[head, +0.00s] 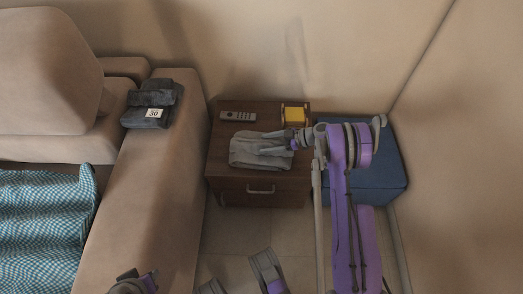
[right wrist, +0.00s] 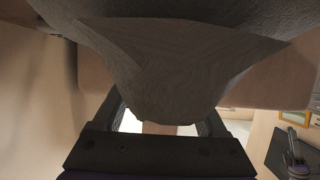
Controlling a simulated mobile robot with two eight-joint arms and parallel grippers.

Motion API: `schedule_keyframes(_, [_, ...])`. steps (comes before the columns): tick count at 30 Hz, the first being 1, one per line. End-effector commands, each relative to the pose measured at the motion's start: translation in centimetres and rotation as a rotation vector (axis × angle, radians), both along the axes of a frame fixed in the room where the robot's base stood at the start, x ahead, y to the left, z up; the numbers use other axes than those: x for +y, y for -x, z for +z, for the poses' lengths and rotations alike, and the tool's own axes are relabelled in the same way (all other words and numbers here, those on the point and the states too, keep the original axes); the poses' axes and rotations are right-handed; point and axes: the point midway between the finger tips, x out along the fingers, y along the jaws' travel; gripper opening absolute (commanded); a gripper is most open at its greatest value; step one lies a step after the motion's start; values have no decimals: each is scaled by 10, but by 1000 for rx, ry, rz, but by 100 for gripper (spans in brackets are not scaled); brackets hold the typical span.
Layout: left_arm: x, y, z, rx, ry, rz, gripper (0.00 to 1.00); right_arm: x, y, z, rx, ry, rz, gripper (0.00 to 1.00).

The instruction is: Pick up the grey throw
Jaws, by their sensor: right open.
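The grey throw (head: 257,152) lies folded on top of the brown nightstand (head: 222,150). My right gripper (head: 275,142) is open, with its fingers over the throw's right part in the head view. In the right wrist view, grey cloth (right wrist: 180,65) fills the upper middle, and its lower end hangs between the two fingers (right wrist: 160,122). I cannot tell whether the fingers touch it. Parts of my left arm show at the bottom edge of the head view, but its jaws cannot be made out clearly.
A remote (head: 238,117) and a yellow object (head: 294,115) sit at the back of the nightstand. A blue box-like seat (head: 385,170) stands to its right. A beige sofa (head: 150,190) on the left bears dark folded cloth (head: 150,105) with a "30" tag and a blue checked blanket (head: 40,230).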

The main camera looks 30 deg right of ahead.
Motion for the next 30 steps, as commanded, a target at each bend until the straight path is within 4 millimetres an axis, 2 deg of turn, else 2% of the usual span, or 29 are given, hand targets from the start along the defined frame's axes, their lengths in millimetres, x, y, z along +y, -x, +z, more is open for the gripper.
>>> schedule_keyframes(2, [0,0,-2,1,0,0,30,7,-4,-4,0,0,1,75])
schedule_keyframes(8, [0,0,-2,0,0,0,30,7,-5,-3,0,0,-1,75])
schedule_keyframes(11, [0,0,-2,0,0,0,30,7,-5,-3,0,0,-1,61])
schedule_keyframes(21, [0,0,-2,0,0,0,30,7,-5,-3,0,0,-1,0])
schedule_keyframes(30, [0,0,-2,0,0,0,30,7,-5,-3,0,0,0,0])
